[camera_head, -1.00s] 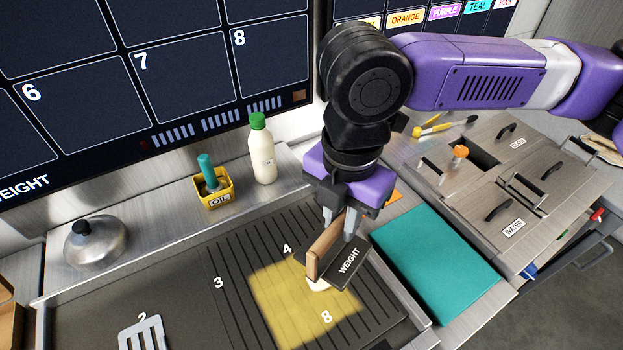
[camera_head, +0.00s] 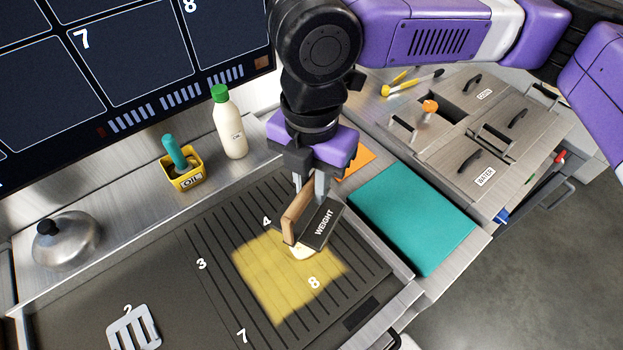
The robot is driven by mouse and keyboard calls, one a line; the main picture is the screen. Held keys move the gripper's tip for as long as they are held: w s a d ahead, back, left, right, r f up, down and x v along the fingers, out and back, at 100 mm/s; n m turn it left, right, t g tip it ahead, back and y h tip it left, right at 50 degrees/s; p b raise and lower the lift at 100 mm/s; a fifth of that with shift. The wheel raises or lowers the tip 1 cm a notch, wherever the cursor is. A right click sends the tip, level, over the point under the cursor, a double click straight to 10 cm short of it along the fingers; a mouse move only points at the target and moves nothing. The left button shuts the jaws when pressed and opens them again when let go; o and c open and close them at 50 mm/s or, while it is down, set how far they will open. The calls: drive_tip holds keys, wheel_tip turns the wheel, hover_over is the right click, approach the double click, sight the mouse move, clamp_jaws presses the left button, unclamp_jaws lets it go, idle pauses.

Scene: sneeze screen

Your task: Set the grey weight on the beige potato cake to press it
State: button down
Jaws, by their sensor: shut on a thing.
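The grey weight (camera_head: 322,226) is a dark flat plate marked WEIGHT with a wooden handle (camera_head: 297,213). My gripper (camera_head: 310,190) is shut on the weight by its handle, above the ribbed part of the griddle. The beige potato cake (camera_head: 301,252) shows only as a pale edge under the weight's near left side. It lies at the back right of the yellow-lit patch (camera_head: 285,283). The weight covers most of the cake. I cannot tell whether the weight touches it.
A teal board (camera_head: 412,218) lies right of the griddle (camera_head: 75,315). A metal dome (camera_head: 68,243), a yellow oil box (camera_head: 183,178) and a green-capped bottle (camera_head: 229,125) stand behind. Lidded bins (camera_head: 490,130) are at the back right.

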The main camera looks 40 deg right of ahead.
sight(312, 208)
drive_tip(key=shift+f+b, duration=1.35)
drive_tip(key=shift+f, duration=0.9)
drive_tip(key=shift+f+b, duration=1.75)
drive_tip(key=shift+f, duration=0.85)
drive_tip(key=c, duration=1.2)
unclamp_jaws()
drive_tip(key=shift+r, duration=3.9)
